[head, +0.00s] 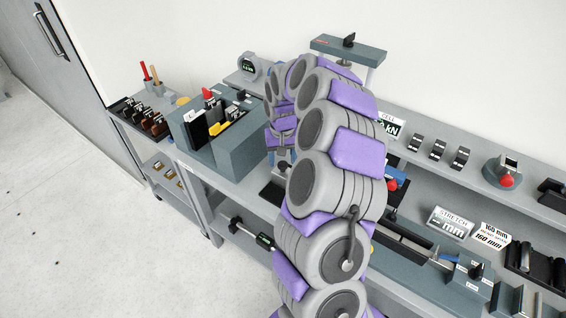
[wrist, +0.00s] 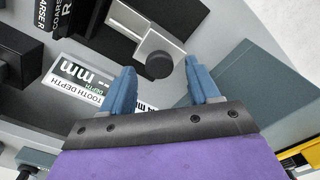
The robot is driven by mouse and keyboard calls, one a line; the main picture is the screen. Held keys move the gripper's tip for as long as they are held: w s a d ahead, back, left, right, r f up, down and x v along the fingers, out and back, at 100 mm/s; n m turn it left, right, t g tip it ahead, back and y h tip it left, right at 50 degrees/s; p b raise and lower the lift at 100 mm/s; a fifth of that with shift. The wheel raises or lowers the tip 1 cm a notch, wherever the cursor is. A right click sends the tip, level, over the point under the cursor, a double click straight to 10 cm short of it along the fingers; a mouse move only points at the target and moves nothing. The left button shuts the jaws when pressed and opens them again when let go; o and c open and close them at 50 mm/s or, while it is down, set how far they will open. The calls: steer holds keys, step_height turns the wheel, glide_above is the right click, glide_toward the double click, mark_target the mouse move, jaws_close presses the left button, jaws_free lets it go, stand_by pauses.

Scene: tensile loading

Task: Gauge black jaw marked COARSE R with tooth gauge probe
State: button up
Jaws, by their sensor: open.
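A black jaw (wrist: 66,18) with white lettering that reads COARSE and R stands at the top left of the wrist view, partly cut off. A grey metal piece with a round black end (wrist: 158,62), possibly the tooth gauge probe, lies ahead of my fingertips; I cannot tell for sure. A placard reading TOOTH DEPTH and mm (wrist: 85,85) is left of my fingers. My gripper (wrist: 161,68) has its two blue fingers apart, with nothing held between them. In the head view my arm hides most of the gripper and this work area.
A grey-blue block (head: 240,150) with slots holds black, white and yellow pieces. A rack of brown-and-black jaws (head: 148,119) stands at far left. A column-mounted fixture (head: 347,50) rises behind my arm. The shelf at right carries several jaws (head: 438,149) and a STRETCH display (head: 450,222).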

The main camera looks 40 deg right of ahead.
steer(key=shift+a+f, duration=0.2)
steer(key=shift+f, duration=0.4)
steer(key=shift+d+f, duration=0.15)
steer(key=shift+d, duration=0.2)
steer(key=shift+c, duration=0.2)
steer(key=shift+a, duration=0.15)
jaws_close()
